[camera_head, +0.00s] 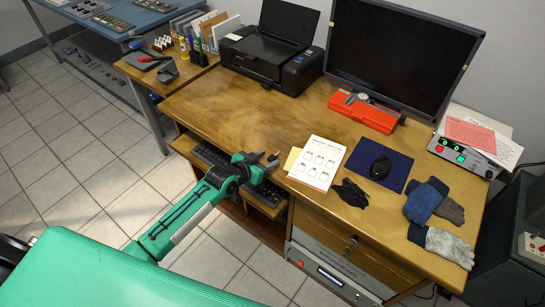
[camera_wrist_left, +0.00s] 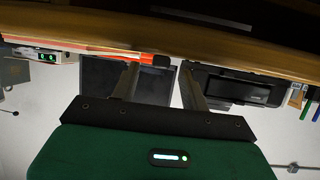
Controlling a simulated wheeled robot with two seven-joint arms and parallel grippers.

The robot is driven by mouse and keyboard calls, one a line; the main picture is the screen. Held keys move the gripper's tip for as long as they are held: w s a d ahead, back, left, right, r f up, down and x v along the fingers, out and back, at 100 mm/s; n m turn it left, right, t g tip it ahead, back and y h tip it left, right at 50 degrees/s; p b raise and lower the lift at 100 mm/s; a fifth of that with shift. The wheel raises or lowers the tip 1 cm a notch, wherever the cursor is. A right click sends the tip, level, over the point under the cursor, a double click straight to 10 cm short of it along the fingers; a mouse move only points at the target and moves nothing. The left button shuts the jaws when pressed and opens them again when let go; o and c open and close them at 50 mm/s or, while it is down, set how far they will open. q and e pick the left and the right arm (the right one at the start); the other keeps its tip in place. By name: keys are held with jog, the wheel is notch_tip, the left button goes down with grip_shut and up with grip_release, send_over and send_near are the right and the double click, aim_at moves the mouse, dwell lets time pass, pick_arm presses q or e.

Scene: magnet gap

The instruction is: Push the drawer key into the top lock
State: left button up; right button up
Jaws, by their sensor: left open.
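The wooden drawers (camera_head: 378,263) are under the right part of the desk. Small dark fittings (camera_head: 352,241) show near the middle of the upper drawer front; I cannot tell whether they are a knob, the lock or the key. No key can be made out for sure. My left gripper (camera_head: 262,159) is open at the desk's front edge, left of the drawers and apart from them. In the left wrist view its two fingers (camera_wrist_left: 160,66) are spread with nothing between them. My right gripper is not in view.
A keyboard (camera_head: 210,155) lies on the shelf below. Tiled floor is free at left.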

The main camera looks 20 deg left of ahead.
pick_arm(q)
jog(key=shift+x, duration=1)
grip_shut()
jog(key=shift+r, duration=0.1)
